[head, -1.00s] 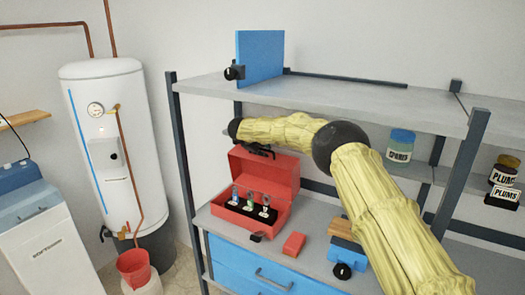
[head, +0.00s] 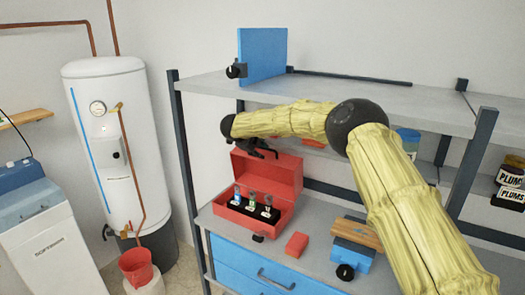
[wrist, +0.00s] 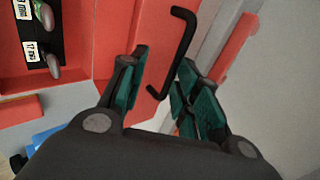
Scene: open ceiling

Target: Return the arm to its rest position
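My gripper (head: 266,150) hangs at the end of my yellow-sleeved arm, just above and left of the raised lid of the red toolbox (head: 272,172). In the wrist view its green-padded fingers (wrist: 165,75) are apart, with nothing held between them. A black bent handle (wrist: 178,50) appears between and beyond the fingers; I cannot tell its distance from them. The toolbox stands open on the workbench, with several small labelled items (head: 252,200) in a black insert. My arm crosses in front of the shelf on the right.
A grey upper shelf (head: 350,92) with a blue panel (head: 262,54) runs above the arm. A dark post (head: 468,165) stands right of it. A red block (head: 297,244) and a blue wood-topped item (head: 352,256) lie on the bench. A white tank (head: 88,150) stands left.

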